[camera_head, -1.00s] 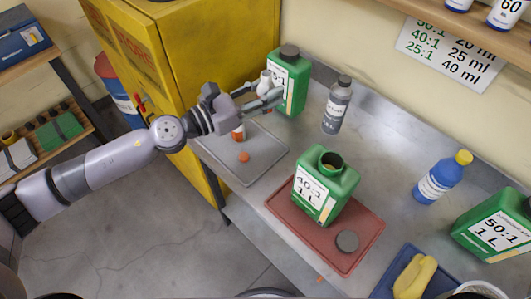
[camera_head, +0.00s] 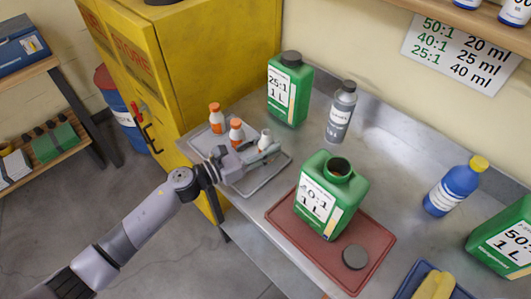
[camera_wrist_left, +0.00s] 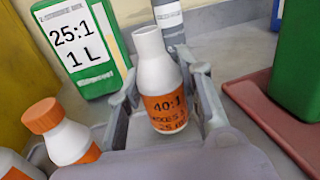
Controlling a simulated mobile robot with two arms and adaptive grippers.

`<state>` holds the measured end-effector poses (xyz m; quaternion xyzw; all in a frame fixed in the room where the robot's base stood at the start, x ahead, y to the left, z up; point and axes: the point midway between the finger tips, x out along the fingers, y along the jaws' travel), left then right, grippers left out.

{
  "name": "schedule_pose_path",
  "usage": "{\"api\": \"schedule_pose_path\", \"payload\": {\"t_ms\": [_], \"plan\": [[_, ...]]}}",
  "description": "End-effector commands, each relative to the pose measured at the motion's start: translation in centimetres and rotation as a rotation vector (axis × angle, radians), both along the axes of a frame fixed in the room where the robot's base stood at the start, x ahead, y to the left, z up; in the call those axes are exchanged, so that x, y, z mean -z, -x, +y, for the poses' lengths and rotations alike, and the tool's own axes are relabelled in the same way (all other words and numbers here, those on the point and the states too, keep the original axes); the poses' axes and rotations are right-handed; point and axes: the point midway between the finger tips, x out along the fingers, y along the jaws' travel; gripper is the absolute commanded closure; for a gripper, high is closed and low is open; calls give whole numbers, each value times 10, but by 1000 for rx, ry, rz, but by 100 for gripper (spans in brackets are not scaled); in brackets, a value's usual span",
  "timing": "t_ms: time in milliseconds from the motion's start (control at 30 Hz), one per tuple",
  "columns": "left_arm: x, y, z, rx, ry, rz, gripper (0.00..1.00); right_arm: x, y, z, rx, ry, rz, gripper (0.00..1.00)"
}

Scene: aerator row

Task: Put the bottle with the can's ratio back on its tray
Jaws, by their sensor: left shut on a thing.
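My left gripper (camera_head: 266,153) is shut on a small white bottle (camera_head: 265,140). In the left wrist view the bottle (camera_wrist_left: 165,85) is uncapped, roughly upright, with an orange label reading 40:1. It is at the right part of the grey tray (camera_head: 262,183); I cannot tell whether it touches the tray. Two white bottles with orange caps, one at the back (camera_head: 216,118) and one nearer (camera_head: 236,132), stand on that tray. The open green can marked 40:1 (camera_head: 335,190) stands on the red tray (camera_head: 290,226), its dark cap (camera_head: 355,257) beside it. My right gripper is not in view.
A green 25:1 can (camera_head: 289,92) and a grey bottle (camera_head: 340,112) stand behind. A blue bottle (camera_head: 452,188), a 50:1 can (camera_head: 505,240) and a blue tray (camera_head: 408,284) with yellow gloves are at right. A yellow cabinet (camera_head: 215,60) borders the bench.

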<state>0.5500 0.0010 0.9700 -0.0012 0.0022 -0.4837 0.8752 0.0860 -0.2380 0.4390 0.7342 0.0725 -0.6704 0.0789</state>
Motion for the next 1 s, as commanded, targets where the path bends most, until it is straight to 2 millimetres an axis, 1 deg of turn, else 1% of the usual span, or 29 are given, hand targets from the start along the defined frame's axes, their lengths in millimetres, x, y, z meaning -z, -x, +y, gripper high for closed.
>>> {"api": "schedule_pose_path", "payload": {"t_ms": [33, 167, 467, 600, 633, 900, 1000], "plan": [[11, 0, -1, -2, 3, 6, 92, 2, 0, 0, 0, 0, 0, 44], [27, 0, 0, -1, 1, 4, 92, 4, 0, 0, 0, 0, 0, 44], [29, 0, 0, 1, 1, 1, 92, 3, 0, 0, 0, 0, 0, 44], [33, 0, 0, 0, 0, 0, 92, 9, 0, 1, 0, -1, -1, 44], [33, 0, 0, 0, -1, 1, 66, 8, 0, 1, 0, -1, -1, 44], [32, 0, 0, 0, -1, 1, 48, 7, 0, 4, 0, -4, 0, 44], [32, 0, 0, 0, -1, 1, 47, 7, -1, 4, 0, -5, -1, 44]]}}
